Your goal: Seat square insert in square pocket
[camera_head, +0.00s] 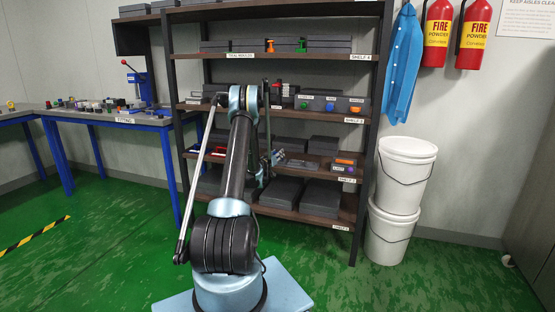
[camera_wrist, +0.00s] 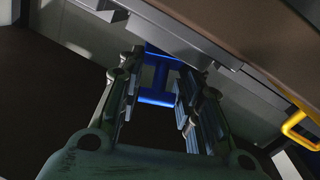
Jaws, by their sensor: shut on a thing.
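My gripper (camera_wrist: 160,98) reaches into a shelf bay in the wrist view, its two fingers on either side of a blue piece with bars (camera_wrist: 158,78). It is shut on this blue piece. I cannot tell from its visible part whether it is the square insert. In the head view my gripper (camera_head: 275,158) is small, at the middle shelf of the rack, and the blue piece is not clear there. I cannot pick out the square pocket in either view.
A yellow handle (camera_wrist: 301,130) stands close on the right in the wrist view, and a brown shelf board (camera_wrist: 250,35) runs overhead. The rack (camera_head: 373,125) holds grey boxes and small coloured pieces. White buckets (camera_head: 402,185) stand to its right, a blue-legged bench (camera_head: 110,118) to its left.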

